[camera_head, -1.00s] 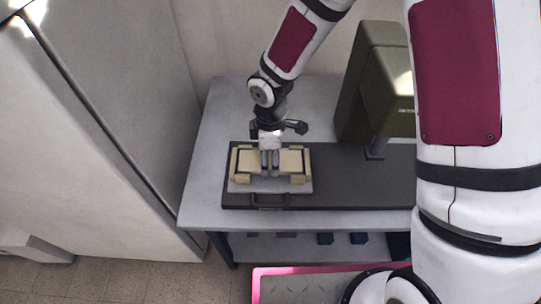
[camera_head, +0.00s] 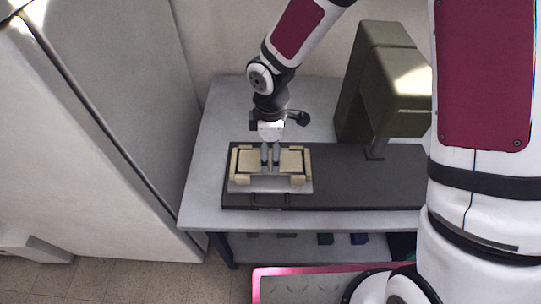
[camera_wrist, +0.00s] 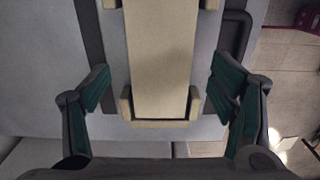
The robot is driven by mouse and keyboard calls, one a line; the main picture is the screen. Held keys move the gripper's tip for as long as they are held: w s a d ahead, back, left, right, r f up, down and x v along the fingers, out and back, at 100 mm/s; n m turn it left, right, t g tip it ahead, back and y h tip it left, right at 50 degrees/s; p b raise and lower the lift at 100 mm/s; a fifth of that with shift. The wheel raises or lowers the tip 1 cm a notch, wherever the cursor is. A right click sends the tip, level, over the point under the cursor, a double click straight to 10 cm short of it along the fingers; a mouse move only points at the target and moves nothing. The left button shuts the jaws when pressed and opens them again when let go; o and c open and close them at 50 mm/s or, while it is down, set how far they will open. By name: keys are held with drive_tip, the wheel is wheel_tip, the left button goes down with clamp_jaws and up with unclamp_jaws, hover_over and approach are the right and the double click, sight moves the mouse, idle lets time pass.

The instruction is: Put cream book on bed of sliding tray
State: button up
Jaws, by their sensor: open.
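The cream book (camera_head: 291,161) lies flat on the bed of the sliding tray (camera_head: 240,187), between tan corner blocks (camera_head: 240,180). In the wrist view the book (camera_wrist: 160,60) runs lengthwise between the fingers, its near end inside two corner blocks. Whether it lies fully flush cannot be told. My gripper (camera_head: 270,163) is over the middle of the book, pointing down, and hides part of it in the head view. In the wrist view my gripper (camera_wrist: 160,105) is open, with both green-padded fingers apart from the book and nothing held.
The tray sits at the left end of a dark base (camera_head: 335,190) on a grey table (camera_head: 205,190). An olive machine (camera_head: 368,85) stands at the right. A tall grey cabinet (camera_head: 100,110) is at the left. The table's left strip is clear.

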sight(270, 161)
wheel_tip(270, 161, up, 9)
drive_tip(key=s+d+r+m+t+h, duration=0.15)
drive_tip(key=s+d+r+m, duration=0.35)
drive_tip(key=d+r+m, duration=0.55)
drive_tip(key=s+d+r+m+t, duration=0.2)
drive_tip(key=s+d+r+m, duration=0.1)
drive_tip(key=s+d+r, duration=0.1)
drive_tip(key=s+d+r+m+t+y, duration=0.1)
drive_tip(key=s+d+r+m, duration=0.2)
drive_tip(key=s, duration=0.5)
wheel_tip(270, 161, up, 3)
drive_tip(key=shift+s+d+f+m+t, duration=0.2)
drive_tip(key=shift+d+m+t, duration=0.2)
drive_tip(key=shift+m, duration=0.15)
